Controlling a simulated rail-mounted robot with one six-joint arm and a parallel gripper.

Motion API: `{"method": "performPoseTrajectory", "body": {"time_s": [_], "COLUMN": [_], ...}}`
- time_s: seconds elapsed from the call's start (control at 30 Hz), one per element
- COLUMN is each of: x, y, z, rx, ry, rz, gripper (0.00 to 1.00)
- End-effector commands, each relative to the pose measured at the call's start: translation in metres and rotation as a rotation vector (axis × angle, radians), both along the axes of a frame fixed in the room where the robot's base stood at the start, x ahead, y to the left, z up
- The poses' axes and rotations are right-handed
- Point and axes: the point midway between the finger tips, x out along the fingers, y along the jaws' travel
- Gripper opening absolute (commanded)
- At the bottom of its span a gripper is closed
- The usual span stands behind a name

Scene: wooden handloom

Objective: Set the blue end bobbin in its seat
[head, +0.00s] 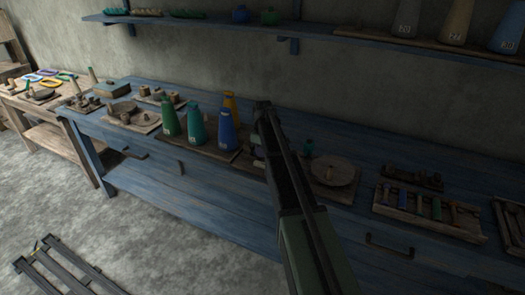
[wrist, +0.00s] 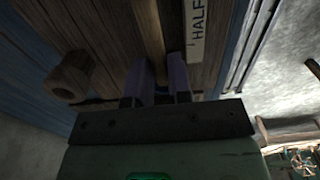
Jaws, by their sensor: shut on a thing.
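In the head view my arm hides the gripper over the blue bench. A small blue piece (head: 403,198) lies among several coloured pieces in a wooden tray (head: 428,217) at the right; I cannot tell whether it is a bobbin. I cannot make out the seat.
Green, teal, blue (head: 228,132) and yellow cones stand left of my arm. A round wooden disc (head: 334,171) lies right of it. In the wrist view a wooden knob (wrist: 72,75) is left of the fingers, and a label reading HALF (wrist: 197,28) is right.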

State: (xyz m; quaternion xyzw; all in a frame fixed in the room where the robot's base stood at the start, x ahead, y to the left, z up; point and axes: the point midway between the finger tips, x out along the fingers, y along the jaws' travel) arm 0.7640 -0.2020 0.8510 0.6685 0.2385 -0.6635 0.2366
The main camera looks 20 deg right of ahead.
Motion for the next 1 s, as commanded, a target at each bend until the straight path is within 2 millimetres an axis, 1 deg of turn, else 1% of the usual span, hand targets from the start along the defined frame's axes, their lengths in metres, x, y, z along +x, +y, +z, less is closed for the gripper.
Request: {"method": "performPoseTrajectory", "body": {"time_s": [0.03, 0.3, 0.33, 0.5, 0.8, 0.87, 0.97, 1.0], "x": [0.0, 0.0, 0.0, 0.0, 0.0, 0.0, 0.0, 0.0], "y": [0.0, 0.0, 0.0, 0.0, 0.0, 0.0, 0.0, 0.0], "z": [-0.005, -0.004, -0.004, -0.004, -0.001, 0.004, 0.021, 0.03], "rx": [0.0, 0.0, 0.0, 0.0, 0.0, 0.0, 0.0, 0.0], "ry": [0.0, 0.0, 0.0, 0.0, 0.0, 0.0, 0.0, 0.0], "rz": [0.0, 0.0, 0.0, 0.0, 0.0, 0.0, 0.0, 0.0], "gripper": [0.0, 0.0, 0.24, 0.49, 0.49, 0.49, 0.49, 0.49]}}
